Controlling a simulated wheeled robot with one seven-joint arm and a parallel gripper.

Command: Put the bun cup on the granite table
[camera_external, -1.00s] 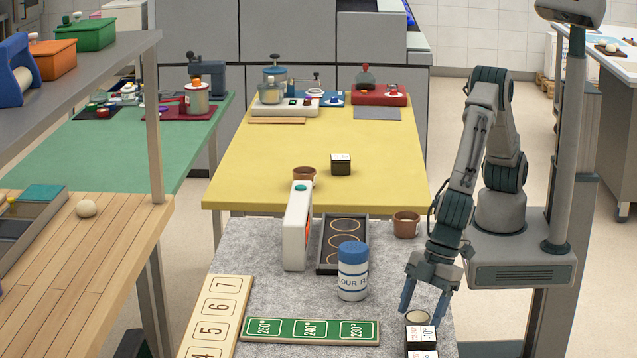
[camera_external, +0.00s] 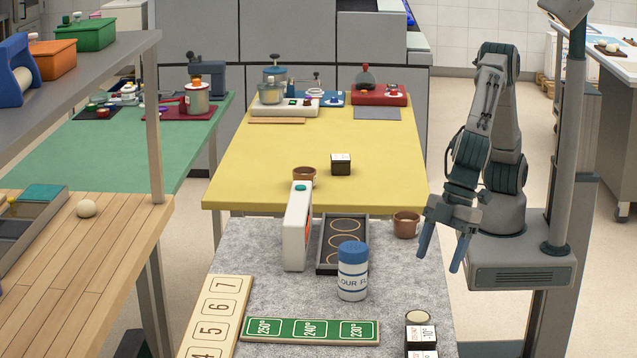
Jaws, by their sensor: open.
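The granite table (camera_external: 290,300) is the grey speckled top in the foreground. A small brown cup (camera_external: 406,225) stands upright near its far right corner. A similar brown cup (camera_external: 304,174) is on the yellow table, partly hidden by the white upright device. I cannot tell which one is the bun cup. My gripper (camera_external: 440,262) is open and empty, fingers pointing down, above the granite table's right edge. It is in front of and to the right of the nearer cup, apart from it.
A round beige piece (camera_external: 418,316) sits on a black-and-white block at the front right. A white upright device (camera_external: 297,228), a dark tray (camera_external: 330,265), a flour shaker (camera_external: 352,272) and a green temperature strip (camera_external: 310,330) occupy the table. Bare granite lies right of the shaker.

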